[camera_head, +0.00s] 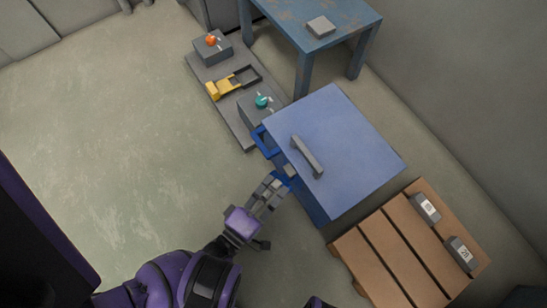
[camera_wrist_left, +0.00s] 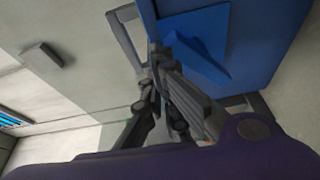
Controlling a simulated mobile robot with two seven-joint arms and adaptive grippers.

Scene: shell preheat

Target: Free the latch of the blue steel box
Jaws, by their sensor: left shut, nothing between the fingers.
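The blue steel box (camera_head: 345,145) stands right of centre in the head view, with a grey bar handle (camera_head: 307,157) on its top. A blue bracket (camera_head: 265,143) sticks out from its left side. My left gripper (camera_head: 280,181) is shut and empty, with its fingertips close against the box's left side by a small blue part. In the left wrist view the fingertips (camera_wrist_left: 160,58) are beside a bright blue angled piece (camera_wrist_left: 205,45) on the box face (camera_wrist_left: 262,40). I cannot tell whether they touch it or whether it is the latch. My right gripper is not in view.
A grey platform (camera_head: 236,129) behind the box carries blocks with an orange knob (camera_head: 211,40) and a teal knob (camera_head: 262,101), and a yellow clamp-like part (camera_head: 220,88). A blue table (camera_head: 345,22) stands behind. A wooden pallet (camera_head: 385,248) with two grey weights lies right.

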